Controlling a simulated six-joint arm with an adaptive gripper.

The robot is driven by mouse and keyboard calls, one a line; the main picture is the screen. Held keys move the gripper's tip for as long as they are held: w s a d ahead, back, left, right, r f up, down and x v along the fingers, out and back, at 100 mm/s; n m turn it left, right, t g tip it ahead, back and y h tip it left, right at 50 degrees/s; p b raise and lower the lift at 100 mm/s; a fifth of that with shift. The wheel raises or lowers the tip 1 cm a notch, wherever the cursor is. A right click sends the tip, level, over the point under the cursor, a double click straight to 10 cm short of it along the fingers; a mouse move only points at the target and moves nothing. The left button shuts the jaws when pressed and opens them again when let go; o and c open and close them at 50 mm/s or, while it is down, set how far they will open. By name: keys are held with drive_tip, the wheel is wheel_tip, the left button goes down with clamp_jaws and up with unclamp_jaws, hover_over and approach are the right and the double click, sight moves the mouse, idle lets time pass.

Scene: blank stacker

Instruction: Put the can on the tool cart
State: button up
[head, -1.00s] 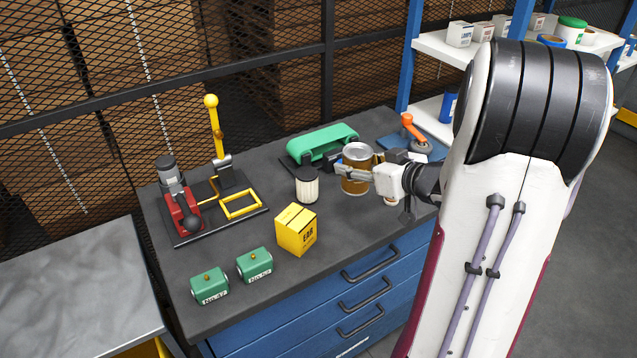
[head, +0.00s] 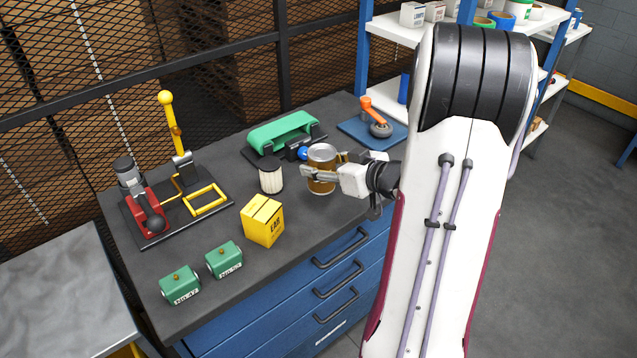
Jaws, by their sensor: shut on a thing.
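The can (head: 321,183), brown-gold with a silver lid, is upright over the right part of the dark bench top. My gripper (head: 317,170) reaches it from the right and is shut on it, with one finger across its front side. The other finger is mostly hidden behind the can. I cannot tell whether the can's base touches the bench. A metal-topped stand (head: 60,295) with a yellow part below is at the lower left, its top bare; it may be the tool cart.
On the bench (head: 205,285) are a white filter (head: 271,177) just left of the can, a yellow box (head: 262,222), green blocks (head: 224,259), a red-and-yellow press (head: 150,212) and a green belt unit (head: 283,130). Blue drawers (head: 330,275) are below. White shelves (head: 395,28) stand behind.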

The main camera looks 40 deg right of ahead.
sight(322, 184)
drive_tip(key=shift+f, duration=1.05)
drive_tip(key=shift+f, duration=2.05)
drive_tip(key=shift+f, duration=0.15)
drive_tip(key=o, duration=1.4)
drive_tip(key=shift+s, duration=0.1)
drive_tip(key=shift+v, duration=5.95)
